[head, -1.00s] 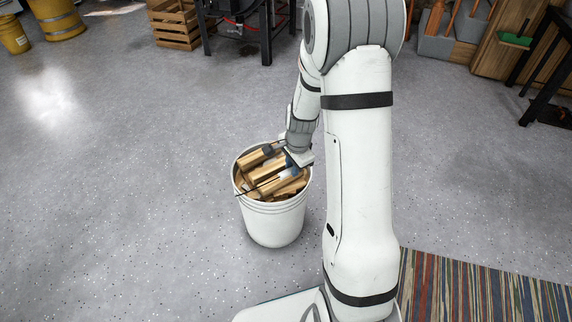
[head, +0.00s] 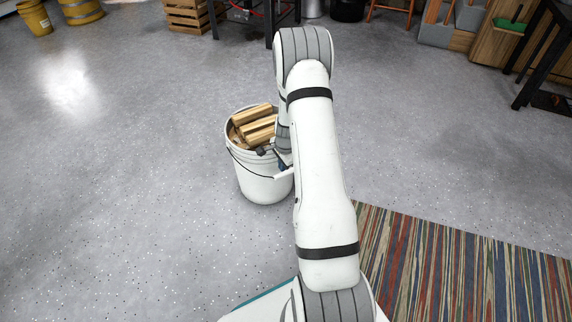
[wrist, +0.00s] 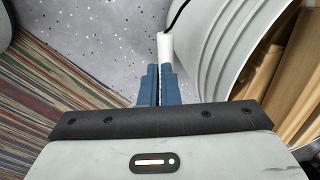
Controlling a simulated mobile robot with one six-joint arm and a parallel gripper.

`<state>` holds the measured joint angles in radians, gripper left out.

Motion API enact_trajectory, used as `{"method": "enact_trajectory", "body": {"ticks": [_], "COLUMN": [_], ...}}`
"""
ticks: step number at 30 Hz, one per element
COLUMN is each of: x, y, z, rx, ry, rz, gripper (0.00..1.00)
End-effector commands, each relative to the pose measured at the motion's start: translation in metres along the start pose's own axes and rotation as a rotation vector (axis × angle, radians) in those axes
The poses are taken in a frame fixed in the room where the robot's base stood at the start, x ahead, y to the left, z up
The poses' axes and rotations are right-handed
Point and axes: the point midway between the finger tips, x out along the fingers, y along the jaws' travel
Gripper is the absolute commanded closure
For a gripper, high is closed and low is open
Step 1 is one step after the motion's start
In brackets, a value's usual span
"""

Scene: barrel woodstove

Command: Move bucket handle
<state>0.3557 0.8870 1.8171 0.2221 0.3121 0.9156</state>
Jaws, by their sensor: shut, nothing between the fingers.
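The white bucket (head: 262,185) stands upright on the floor, filled with split firewood (head: 258,125). Its black wire handle (head: 240,168) hangs down over the bucket's near side. In the wrist view the handle's white grip (wrist: 165,46) shows just past the fingertips, with the black wire (wrist: 179,14) running up from it; I cannot tell whether it touches them. My gripper (head: 282,163) is low at the bucket's near right side, partly hidden by my arm. In the wrist view its blue fingers (wrist: 160,72) are together with nothing between them. The bucket wall (wrist: 225,45) is close on the right.
A striped rug (head: 450,265) lies at the lower right. A wooden crate (head: 187,15) and yellow containers (head: 82,10) stand at the back. The speckled grey floor left of the bucket is clear.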

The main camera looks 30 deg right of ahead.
Motion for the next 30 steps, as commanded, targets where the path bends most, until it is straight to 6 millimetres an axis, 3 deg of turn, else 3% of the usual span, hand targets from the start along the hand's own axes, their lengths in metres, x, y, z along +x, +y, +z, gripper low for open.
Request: {"method": "enact_trajectory", "body": {"ticks": [6, 14, 23, 30], "x": [-0.005, -0.005, -0.011, -0.050], "y": [0.006, 0.008, 0.008, 0.007], "z": [-0.023, -0.028, -0.028, -0.029], "rx": [0.033, 0.041, 0.041, 0.042], "ry": [0.008, 0.010, 0.010, 0.011], "rz": [-0.006, -0.007, -0.008, -0.010], "gripper": [0.79, 0.58, 0.58, 0.58]}}
